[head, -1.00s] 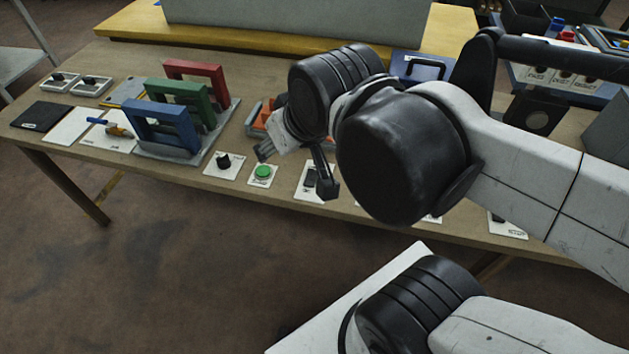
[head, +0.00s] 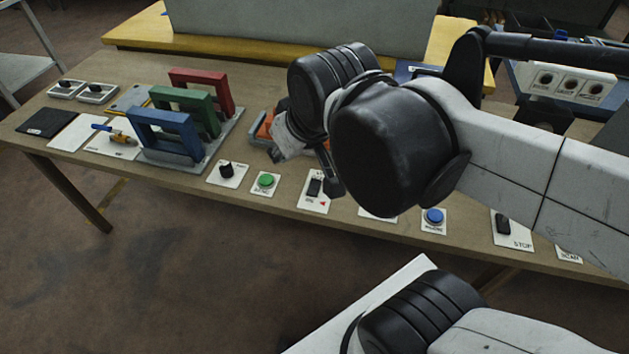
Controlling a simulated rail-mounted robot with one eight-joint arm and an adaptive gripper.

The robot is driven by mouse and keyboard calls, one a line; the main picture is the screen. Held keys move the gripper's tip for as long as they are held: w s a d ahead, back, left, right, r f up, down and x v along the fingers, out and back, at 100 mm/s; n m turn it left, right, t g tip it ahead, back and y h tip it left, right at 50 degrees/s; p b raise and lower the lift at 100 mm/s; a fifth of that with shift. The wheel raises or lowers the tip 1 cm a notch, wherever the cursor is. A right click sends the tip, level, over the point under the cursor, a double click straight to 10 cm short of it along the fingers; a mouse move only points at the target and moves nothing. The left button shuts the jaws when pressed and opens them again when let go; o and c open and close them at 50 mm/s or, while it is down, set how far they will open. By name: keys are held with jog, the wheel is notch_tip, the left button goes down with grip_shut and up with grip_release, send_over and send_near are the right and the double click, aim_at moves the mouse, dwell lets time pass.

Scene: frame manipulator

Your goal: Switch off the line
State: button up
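Control plates line the table's front edge in the head view. A plate labelled STOP (head: 513,242) at the right carries a black switch (head: 502,224). A black rocker switch (head: 314,187) sits on a white plate with a small red mark. A green button (head: 266,180), a black knob (head: 226,169) and a blue button (head: 434,216) are on separate plates. My gripper (head: 304,170) appears open, its fingers apart, above the table near the rocker switch and green button. It seems empty. My wrist hides part of it and another plate.
Blue (head: 165,132), green (head: 187,110) and red (head: 204,90) frames stand in a grey rack left of my gripper. An orange object (head: 264,127) lies behind the gripper. A SCAN plate (head: 569,254) is at the right edge. Open floor lies in front of the table.

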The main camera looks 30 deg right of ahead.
jog(key=w+d+f+n+g+b, duration=0.1)
jog(key=w+d+f+n+b, duration=0.1)
jog(key=d, duration=0.1)
jog(key=w+d+f+n+g+b, duration=0.1)
jog(key=w+d+f+n+g, duration=0.1)
jog(key=w+f, duration=0.1)
jog(key=shift+w+d+f+h+b, duration=0.35)
jog(key=shift+d+h+b, duration=0.05)
grip_shut()
jog(key=n+g+b, duration=0.3)
send_over(315, 182)
jog(key=s+a, duration=0.1)
jog(key=a, duration=0.1)
notch_tip(315, 182, down, 7)
jog(key=shift+s+d, duration=0.15)
jog(key=shift+s, duration=0.05)
jog(key=shift+r, duration=0.1)
jog(key=f+b, duration=0.1)
jog(key=f, duration=0.3)
jog(key=d+f+b, duration=0.1)
jog(key=f, duration=0.4)
jog(key=w+f, duration=0.1)
jog(key=f, duration=0.4)
jog(key=shift+w+d+b, duration=0.1)
jog(key=shift+d+b, duration=0.15)
jog(key=shift+b, duration=0.15)
